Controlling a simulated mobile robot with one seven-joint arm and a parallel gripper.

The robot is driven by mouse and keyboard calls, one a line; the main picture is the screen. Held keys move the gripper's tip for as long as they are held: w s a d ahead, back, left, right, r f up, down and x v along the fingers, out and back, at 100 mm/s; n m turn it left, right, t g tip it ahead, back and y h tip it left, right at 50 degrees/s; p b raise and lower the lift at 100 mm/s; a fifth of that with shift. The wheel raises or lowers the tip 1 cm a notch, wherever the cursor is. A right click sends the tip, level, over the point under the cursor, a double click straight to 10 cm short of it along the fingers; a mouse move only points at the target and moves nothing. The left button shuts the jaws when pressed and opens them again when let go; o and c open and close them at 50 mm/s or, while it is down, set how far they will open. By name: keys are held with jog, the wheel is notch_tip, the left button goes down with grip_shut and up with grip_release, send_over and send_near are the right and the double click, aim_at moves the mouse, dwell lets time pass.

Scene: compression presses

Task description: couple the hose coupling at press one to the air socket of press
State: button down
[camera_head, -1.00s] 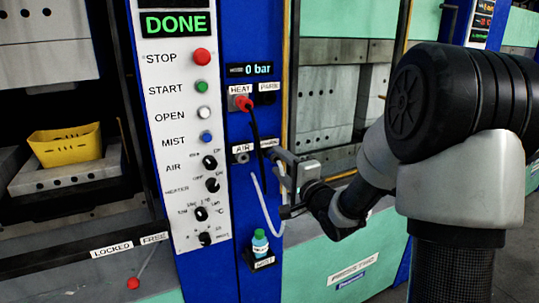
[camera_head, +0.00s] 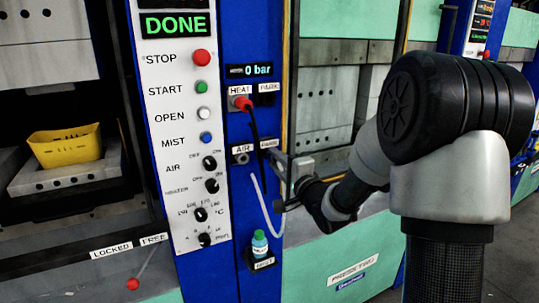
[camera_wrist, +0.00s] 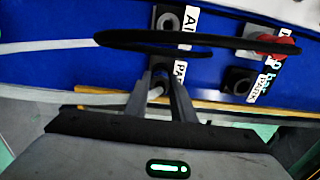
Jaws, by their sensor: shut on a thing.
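The air socket (camera_head: 241,158) is a dark ring under the AIR label on the blue column; it looks empty. In the wrist view the air socket (camera_wrist: 167,21) is above the fingers. My gripper (camera_head: 276,162) is at the PARK holder right of it. In the wrist view my gripper (camera_wrist: 158,84) is shut on the pale hose coupling (camera_wrist: 155,92), mostly hidden between the fingers. Whether the coupling still sits in the PARK holder is unclear. The pale hose (camera_head: 264,207) hangs in a loop below.
A red heat plug (camera_head: 243,103) sits in the HEAT socket; its black cable (camera_wrist: 150,40) crosses close by the air socket. A green-capped bottle (camera_head: 260,243) stands below. The control panel (camera_head: 180,120) with knobs is left. A yellow basket (camera_head: 66,146) is in the press.

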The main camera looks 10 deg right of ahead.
jog(key=shift+v, duration=1.8)
jog(key=shift+p+v, duration=0.35)
jog(key=shift+v, duration=1.55)
jog(key=shift+a+r, duration=0.1)
jog(key=shift+r, duration=0.05)
